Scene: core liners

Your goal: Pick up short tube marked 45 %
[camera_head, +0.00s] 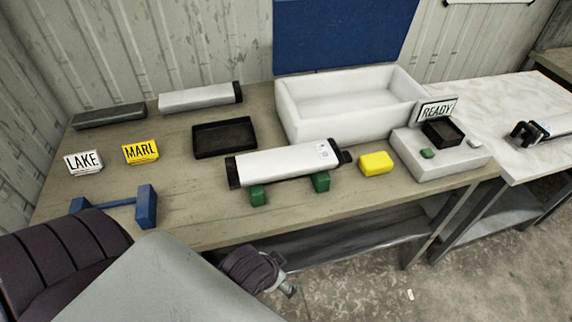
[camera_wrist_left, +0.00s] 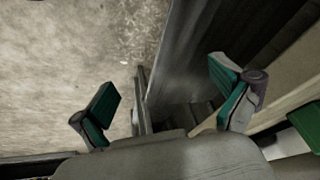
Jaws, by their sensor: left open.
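A white tube (camera_head: 285,163) with black end caps lies across two green supports (camera_head: 320,182) in the middle of the bench. It has a small mark near its right end, too small to read. A second white tube (camera_head: 198,97) with a dark right end lies at the back against the wall. No 45 % mark is readable on either. My left gripper (camera_wrist_left: 165,105) is open and empty in the left wrist view, its green-padded fingers apart above the floor and beside the bench edge. In the head view its fingers cannot be made out. My right gripper is not in view.
LAKE (camera_head: 84,162) and MARL (camera_head: 140,151) signs, a black tray (camera_head: 224,138), a white bin (camera_head: 345,128), a yellow block (camera_head: 376,164) and a READY sign (camera_head: 437,110) stand on the bench. A blue stand (camera_head: 146,206) is near the front edge. A grey bar (camera_head: 110,116) lies back left.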

